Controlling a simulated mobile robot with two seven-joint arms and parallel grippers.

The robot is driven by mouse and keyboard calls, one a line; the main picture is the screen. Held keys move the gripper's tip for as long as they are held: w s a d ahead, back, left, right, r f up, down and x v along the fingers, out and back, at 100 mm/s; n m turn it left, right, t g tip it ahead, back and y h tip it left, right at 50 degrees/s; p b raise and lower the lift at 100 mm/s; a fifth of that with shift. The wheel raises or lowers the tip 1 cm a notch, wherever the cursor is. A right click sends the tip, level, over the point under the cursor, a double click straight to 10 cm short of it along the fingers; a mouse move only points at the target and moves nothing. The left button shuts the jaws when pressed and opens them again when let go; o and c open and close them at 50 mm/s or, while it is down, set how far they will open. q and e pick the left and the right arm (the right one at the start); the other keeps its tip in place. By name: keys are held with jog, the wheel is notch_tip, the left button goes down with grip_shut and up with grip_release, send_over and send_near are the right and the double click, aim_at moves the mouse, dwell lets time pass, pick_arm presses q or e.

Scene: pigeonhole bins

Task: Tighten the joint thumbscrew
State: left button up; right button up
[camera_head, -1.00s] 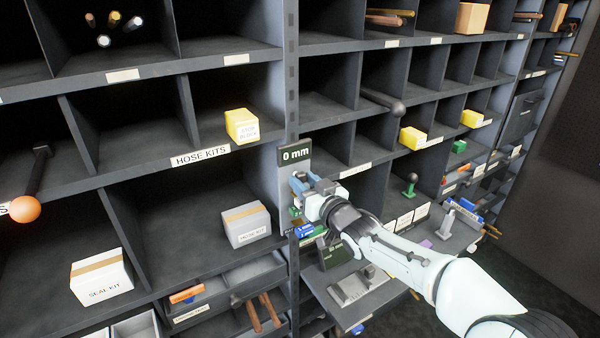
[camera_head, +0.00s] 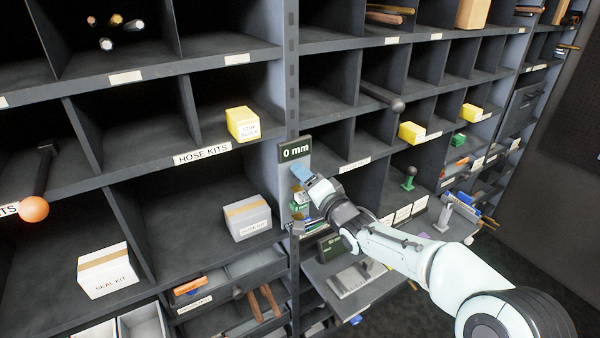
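My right gripper (camera_head: 302,172), with blue fingers, reaches in from the lower right to a grey panel on the shelf upright. It is just below the dark display reading "0 mm" (camera_head: 296,149). The fingers are seen nearly edge-on, so I cannot tell whether they are open or shut, or whether they touch anything. I cannot make out a thumbscrew; the gripper and wrist cover part of the panel. Small green and yellow parts (camera_head: 299,207) show below the gripper. My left gripper is not in view.
A yellow block (camera_head: 242,124) and a white-grey box (camera_head: 247,219) sit in bins left of the upright. A seal kit box (camera_head: 107,270) stands at lower left. A rod with an orange ball (camera_head: 34,208) juts out at left. A pull-out shelf (camera_head: 372,292) lies below my arm.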

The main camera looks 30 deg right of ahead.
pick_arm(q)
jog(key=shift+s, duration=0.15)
pick_arm(e)
jog(key=shift+s, duration=0.15)
jog(key=shift+s+f, duration=0.15)
jog(key=shift+s, duration=0.15)
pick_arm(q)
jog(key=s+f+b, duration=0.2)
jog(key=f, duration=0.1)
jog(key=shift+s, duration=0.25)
pick_arm(e)
jog(key=s, duration=0.5)
jog(key=shift+s+d, duration=0.1)
jog(key=shift+d, duration=0.15)
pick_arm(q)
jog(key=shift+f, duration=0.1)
